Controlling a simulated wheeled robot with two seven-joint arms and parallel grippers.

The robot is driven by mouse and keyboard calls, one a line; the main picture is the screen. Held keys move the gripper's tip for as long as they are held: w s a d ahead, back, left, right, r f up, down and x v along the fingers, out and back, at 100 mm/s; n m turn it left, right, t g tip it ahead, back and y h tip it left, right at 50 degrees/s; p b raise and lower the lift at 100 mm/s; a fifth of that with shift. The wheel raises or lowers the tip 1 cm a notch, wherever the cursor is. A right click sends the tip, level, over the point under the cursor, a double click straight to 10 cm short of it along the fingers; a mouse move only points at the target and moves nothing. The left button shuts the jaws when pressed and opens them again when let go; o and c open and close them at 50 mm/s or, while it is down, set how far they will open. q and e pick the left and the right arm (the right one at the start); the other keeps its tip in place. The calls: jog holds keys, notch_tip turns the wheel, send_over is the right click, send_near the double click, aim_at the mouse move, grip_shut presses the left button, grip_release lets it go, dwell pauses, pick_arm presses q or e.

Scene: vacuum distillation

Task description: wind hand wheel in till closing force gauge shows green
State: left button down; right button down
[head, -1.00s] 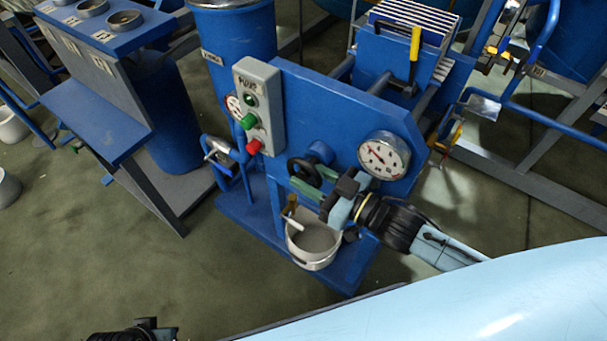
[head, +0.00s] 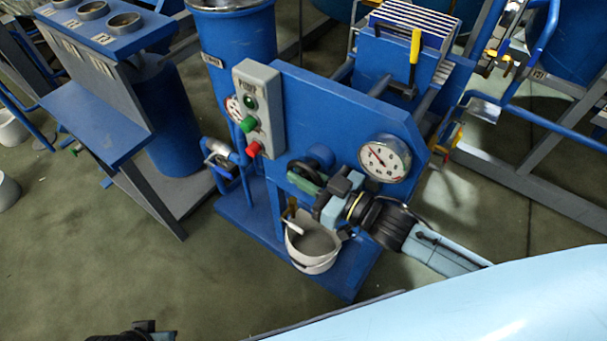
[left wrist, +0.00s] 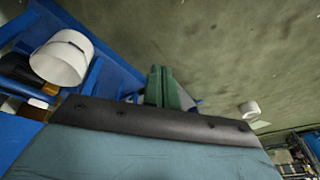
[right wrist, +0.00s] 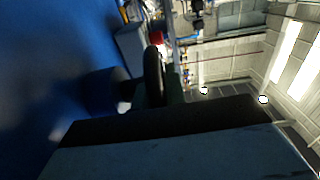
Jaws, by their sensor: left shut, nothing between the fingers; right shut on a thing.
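The hand wheel (head: 300,180) is a black ring on a blue hub at the front of the blue press plate. My right gripper (head: 312,182) is shut on its rim and partly hides it. The wheel (right wrist: 153,76) also shows edge-on beside the green fingers in the right wrist view. The round white closing force gauge (head: 385,158) is just right of the wheel. Its needle points up and left; I cannot make out a green zone or the reading. My left gripper (left wrist: 164,86) is shut and empty, far from the wheel, its fingers together in the left wrist view.
A control box (head: 259,107) with green and red buttons stands left of the wheel. A pale bucket (head: 312,262) hangs below my right gripper. A blue bench (head: 97,128) is at the left. The floor in front is clear.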

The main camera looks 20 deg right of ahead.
jog(key=shift+f+t+y+b, duration=0.1)
jog(key=shift+t+y+b, duration=0.4)
jog(key=shift+b, duration=0.35)
pick_arm(q)
jog(key=r, duration=0.2)
jog(key=d+r, duration=0.1)
jog(key=r, duration=0.2)
jog(key=shift+s+d+r, duration=0.2)
jog(key=shift+d+r, duration=0.1)
jog(key=shift+d, duration=0.05)
pick_arm(e)
jog(key=c, duration=1.4)
grip_release()
jog(key=shift+c, duration=0.2)
